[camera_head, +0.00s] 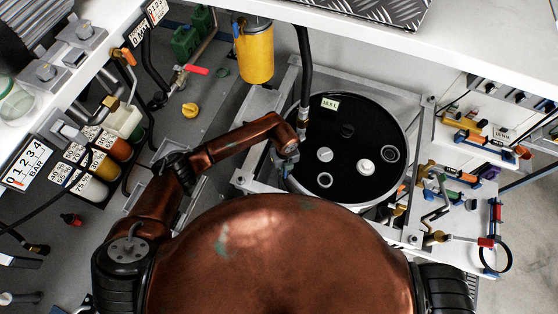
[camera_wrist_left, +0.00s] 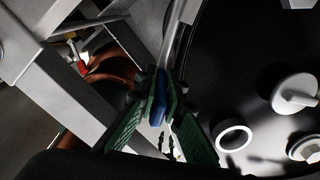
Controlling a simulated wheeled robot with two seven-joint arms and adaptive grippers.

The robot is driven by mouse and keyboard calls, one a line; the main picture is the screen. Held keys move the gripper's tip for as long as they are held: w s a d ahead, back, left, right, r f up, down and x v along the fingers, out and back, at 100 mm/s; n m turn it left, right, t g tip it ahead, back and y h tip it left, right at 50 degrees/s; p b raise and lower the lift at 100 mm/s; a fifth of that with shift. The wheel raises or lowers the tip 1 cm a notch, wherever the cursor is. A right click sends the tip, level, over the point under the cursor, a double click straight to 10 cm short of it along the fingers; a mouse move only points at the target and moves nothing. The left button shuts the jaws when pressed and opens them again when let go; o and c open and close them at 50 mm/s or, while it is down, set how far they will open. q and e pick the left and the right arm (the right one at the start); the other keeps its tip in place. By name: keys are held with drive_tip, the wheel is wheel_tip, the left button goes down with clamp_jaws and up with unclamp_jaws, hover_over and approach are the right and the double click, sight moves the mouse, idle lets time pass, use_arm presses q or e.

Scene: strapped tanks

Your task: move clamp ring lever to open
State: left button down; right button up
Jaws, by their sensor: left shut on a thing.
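A drum with a black lid (camera_head: 372,122) stands in a grey metal frame, with a pale clamp ring (camera_head: 404,170) around its rim. My left gripper (camera_head: 287,166) is at the left edge of the drum. In the left wrist view, the green-padded fingers of my left gripper (camera_wrist_left: 159,108) are shut on the blue grip (camera_wrist_left: 160,97) of the clamp ring lever. The lever's metal bar (camera_wrist_left: 181,38) runs up from the grip along the lid's edge. In the head view the gripper mostly hides the lever. My right gripper is out of view.
The grey frame (camera_head: 421,150) surrounds the drum closely. A dark hose (camera_head: 305,60) comes down to the lid near my left wrist. White caps (camera_head: 366,166) stand on the lid. A yellow cylinder (camera_head: 254,55) hangs behind. Shelves with tools and valves (camera_head: 480,130) stand at right.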

use_arm(q)
drive_tip(key=a+m, duration=0.1)
drive_tip(key=a, duration=0.1)
drive_tip(key=a+m+b, duration=0.1)
drive_tip(key=m, duration=0.1)
drive_tip(key=shift+s+a+m, duration=0.3)
drive_tip(key=shift+s+a, duration=0.05)
drive_tip(key=shift+s, duration=0.05)
drive_tip(key=shift+a, duration=0.1)
drive_tip(key=shift+w+a+m+b, duration=0.1)
drive_tip(key=shift+a+m+b, duration=0.4)
drive_tip(key=shift+a+m, duration=0.4)
drive_tip(key=c, duration=2)
unclamp_jaws()
drive_tip(key=shift+d, duration=0.1)
drive_tip(key=shift+o, duration=0.2)
drive_tip(key=shift+r, duration=0.1)
